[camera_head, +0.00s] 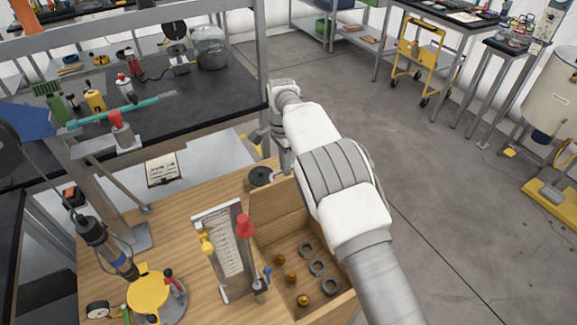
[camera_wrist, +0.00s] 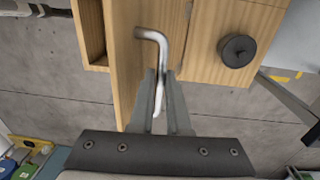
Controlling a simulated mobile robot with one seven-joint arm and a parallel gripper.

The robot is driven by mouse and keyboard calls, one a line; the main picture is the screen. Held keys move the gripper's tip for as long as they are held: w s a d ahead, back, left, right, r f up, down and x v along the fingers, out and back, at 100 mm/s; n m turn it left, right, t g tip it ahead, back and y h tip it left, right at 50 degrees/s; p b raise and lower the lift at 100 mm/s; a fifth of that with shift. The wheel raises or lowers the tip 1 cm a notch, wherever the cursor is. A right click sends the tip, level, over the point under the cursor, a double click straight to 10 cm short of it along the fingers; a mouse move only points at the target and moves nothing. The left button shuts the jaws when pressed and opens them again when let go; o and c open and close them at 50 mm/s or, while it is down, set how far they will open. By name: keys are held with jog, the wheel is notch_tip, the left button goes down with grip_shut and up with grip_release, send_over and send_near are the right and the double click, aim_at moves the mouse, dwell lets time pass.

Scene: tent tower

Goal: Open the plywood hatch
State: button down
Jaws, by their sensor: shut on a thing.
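The plywood hatch (camera_head: 278,207) stands raised at the back of an open compartment in the wooden bench top. In the wrist view the hatch (camera_wrist: 124,60) is a pale wood panel with a bent metal handle (camera_wrist: 149,35). My gripper (camera_wrist: 165,78) is shut on the straight end of this handle, with the rod between its fingers. In the head view my arm reaches over the right side of the compartment, and the fingertips and handle cannot be made out.
The open compartment (camera_head: 272,242) holds several grey rings and brass-coloured pieces. A black round knob (camera_wrist: 237,51) sits on the wood beside the hatch. A tilted panel with red and yellow knobs (camera_head: 228,240) stands left of the compartment. A dark workbench (camera_head: 215,88) lies behind.

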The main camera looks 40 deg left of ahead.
jog(key=shift+s+f, duration=0.25)
jog(key=shift+f, duration=0.15)
jog(key=c, duration=0.9)
grip_release()
jog(key=shift+w+a+f, duration=0.1)
jog(key=shift+r, duration=0.25)
jog(key=shift+w, duration=0.1)
jog(key=shift+r, duration=0.35)
jog(key=r+p, duration=0.2)
jog(key=r, duration=0.3)
jog(key=r+p, duration=0.2)
jog(key=r, duration=0.4)
jog(key=a+r+p, duration=0.1)
jog(key=r+p, duration=0.2)
jog(key=r, duration=0.2)
jog(key=shift+w+r, duration=0.2)
jog(key=shift+r, duration=0.1)
